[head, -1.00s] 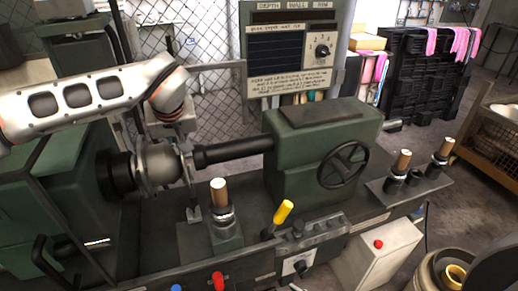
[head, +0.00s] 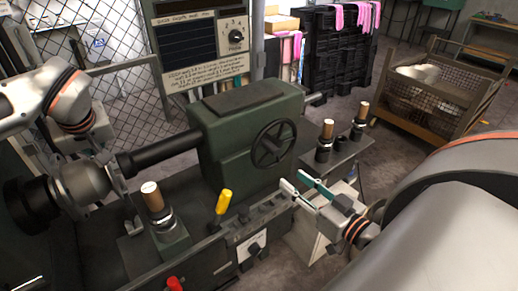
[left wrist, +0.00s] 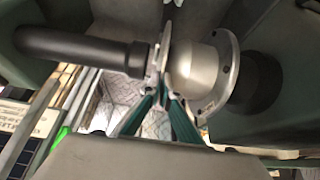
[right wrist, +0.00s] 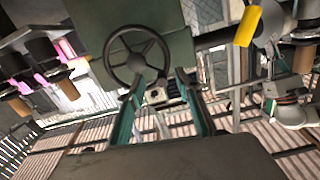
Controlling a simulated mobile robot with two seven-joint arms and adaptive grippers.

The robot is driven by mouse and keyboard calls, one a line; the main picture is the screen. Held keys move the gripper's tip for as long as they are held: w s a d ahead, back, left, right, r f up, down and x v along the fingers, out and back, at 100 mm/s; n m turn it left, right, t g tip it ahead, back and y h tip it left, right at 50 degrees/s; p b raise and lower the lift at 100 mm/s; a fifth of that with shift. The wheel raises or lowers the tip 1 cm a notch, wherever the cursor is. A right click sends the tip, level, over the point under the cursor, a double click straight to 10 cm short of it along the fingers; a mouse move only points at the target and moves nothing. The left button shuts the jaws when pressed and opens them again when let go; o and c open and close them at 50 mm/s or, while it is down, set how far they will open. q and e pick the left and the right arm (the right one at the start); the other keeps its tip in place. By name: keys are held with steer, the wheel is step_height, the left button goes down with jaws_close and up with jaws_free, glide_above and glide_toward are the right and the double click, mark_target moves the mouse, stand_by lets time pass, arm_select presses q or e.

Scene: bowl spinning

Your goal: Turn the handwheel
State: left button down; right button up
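The handwheel (head: 274,144) is a dark spoked wheel on the front of the green tailstock (head: 225,140). It also shows in the right wrist view (right wrist: 136,60), above the fingertips. My right gripper (head: 293,181) is open and empty, in front of and below the wheel, and apart from it. Its two teal-lined fingers (right wrist: 160,85) stand well apart in the right wrist view. My left gripper (left wrist: 161,92) is at the metal flange (left wrist: 215,75) beside the black spindle. Its fingertips are close together at a thin metal edge; whether they grip it is unclear.
A yellow-handled lever (head: 223,202) stands on the lathe bed left of my right gripper. Wooden-topped posts stand at its left (head: 153,197) and on the right shelf (head: 328,130). A wire cart (head: 450,85) is farther right, with open floor between.

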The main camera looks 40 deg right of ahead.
mark_target(272, 149)
steer(key=shift+t, duration=0.3)
steer(key=w+r, duration=0.1)
steer(key=w, duration=0.3)
steer(key=w+r, duration=0.1)
steer(key=w, duration=0.2)
steer(key=w+r, duration=0.1)
steer(key=w, duration=0.3)
steer(key=shift+w+d+r, duration=0.15)
steer(key=shift+w+d, duration=0.2)
steer(key=shift+d, duration=0.05)
jaws_close()
